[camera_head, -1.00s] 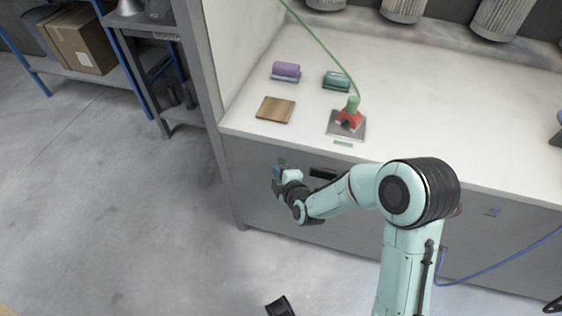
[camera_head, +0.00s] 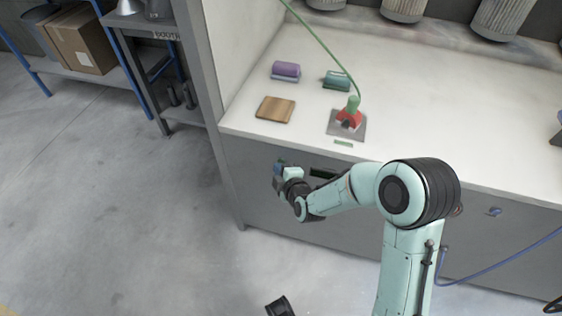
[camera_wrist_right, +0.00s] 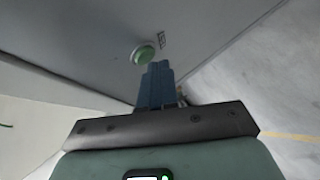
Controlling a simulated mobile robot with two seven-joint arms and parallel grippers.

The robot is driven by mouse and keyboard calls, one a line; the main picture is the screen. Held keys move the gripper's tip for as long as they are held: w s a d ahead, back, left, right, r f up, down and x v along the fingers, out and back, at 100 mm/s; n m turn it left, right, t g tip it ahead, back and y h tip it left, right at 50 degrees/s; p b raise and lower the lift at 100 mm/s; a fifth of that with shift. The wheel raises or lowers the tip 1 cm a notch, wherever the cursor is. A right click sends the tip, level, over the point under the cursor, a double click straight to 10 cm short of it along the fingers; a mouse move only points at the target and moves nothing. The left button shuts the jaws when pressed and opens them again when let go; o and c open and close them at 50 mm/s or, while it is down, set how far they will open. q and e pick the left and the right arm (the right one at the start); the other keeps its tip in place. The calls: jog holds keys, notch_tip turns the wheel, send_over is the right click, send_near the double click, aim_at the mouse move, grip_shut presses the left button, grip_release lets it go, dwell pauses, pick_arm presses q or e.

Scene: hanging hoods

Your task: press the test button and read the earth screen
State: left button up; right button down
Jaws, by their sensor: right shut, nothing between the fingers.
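The green test button (camera_wrist_right: 144,54) sits on the grey front panel of the bench in the right wrist view, with lettering beside it. My right gripper (camera_wrist_right: 157,66) is shut and empty, its blue fingertips right at the button's edge; I cannot tell whether they touch it. In the head view my right gripper (camera_head: 278,168) is at the bench front, and the button is mostly hidden behind it. The dark earth screen (camera_head: 322,173) is just right of the gripper, partly covered by my arm; no reading is legible.
On the white bench top are a wooden block (camera_head: 276,109), a purple roll (camera_head: 286,70), a teal roll (camera_head: 336,80) and a red clamp (camera_head: 349,119) on a plate with a green cable. A grey post (camera_head: 205,100) stands left. The floor at left is clear.

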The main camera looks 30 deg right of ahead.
jog(key=shift+w+d, duration=0.25)
jog(key=shift+d, duration=0.1)
dwell(0.7)
dwell(0.4)
jog(key=shift+s+a, duration=0.55)
jog(key=shift+a, duration=0.05)
jog(key=shift+a, duration=0.1)
jog(key=s+a, duration=0.1)
jog(key=a, duration=0.1)
jog(key=s+a, duration=0.1)
jog(key=s, duration=0.1)
jog(key=shift+s+a, duration=0.15)
jog(key=shift+a, duration=0.2)
dwell(0.6)
